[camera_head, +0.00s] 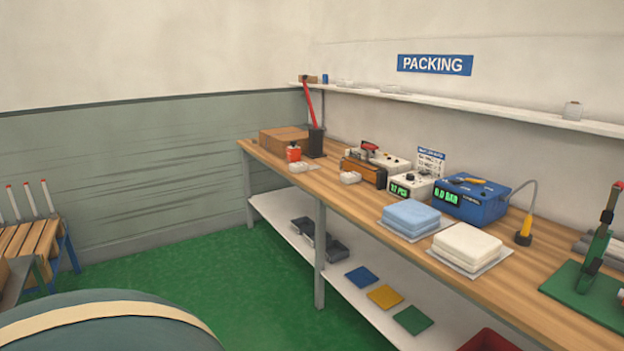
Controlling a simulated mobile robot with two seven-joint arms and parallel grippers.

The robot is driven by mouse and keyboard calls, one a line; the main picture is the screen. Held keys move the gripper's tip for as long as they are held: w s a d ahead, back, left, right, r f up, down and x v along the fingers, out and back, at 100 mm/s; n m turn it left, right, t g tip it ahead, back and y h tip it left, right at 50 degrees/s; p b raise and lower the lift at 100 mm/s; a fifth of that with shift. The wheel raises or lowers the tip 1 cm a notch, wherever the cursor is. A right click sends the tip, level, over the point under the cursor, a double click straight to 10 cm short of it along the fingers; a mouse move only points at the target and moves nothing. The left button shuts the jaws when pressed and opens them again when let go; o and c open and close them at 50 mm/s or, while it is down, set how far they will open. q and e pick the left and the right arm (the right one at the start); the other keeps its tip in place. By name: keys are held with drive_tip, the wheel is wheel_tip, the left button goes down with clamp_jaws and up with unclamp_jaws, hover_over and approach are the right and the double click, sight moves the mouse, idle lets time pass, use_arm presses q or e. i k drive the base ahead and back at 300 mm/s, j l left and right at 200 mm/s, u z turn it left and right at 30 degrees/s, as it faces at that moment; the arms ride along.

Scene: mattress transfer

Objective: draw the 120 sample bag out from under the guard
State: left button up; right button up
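No sample bag marked 120 can be made out in the head view. I cannot identify a guard either. A stack of pale blue folded pads (410,216) and a stack of white pads (467,245) lie on the wooden bench (520,285), each on a thin grey sheet. I see no number on them. Behind them is a blue unit (470,200) with a green display reading 0.0 BAR. Neither gripper is in view.
A white counter (411,186) reading PCS stands left of the blue unit. A green-based hand tool (590,270) stands at the right. Coloured squares (385,297) lie on the lower shelf (345,305). Green floor (250,290) is open before the bench. A rounded dark green shape fills the lower left.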

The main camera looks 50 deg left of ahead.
sight(348, 177)
drive_tip(key=u, duration=1.35)
drive_tip(key=i+j+z, duration=0.15)
drive_tip(key=z, duration=0.75)
drive_tip(key=i+j+z, duration=0.25)
drive_tip(key=j+z, duration=0.45)
drive_tip(key=j, duration=0.2)
drive_tip(key=i+j+z, duration=0.25)
drive_tip(key=j, duration=0.85)
drive_tip(key=j+z, duration=0.25)
drive_tip(key=j, duration=2.9)
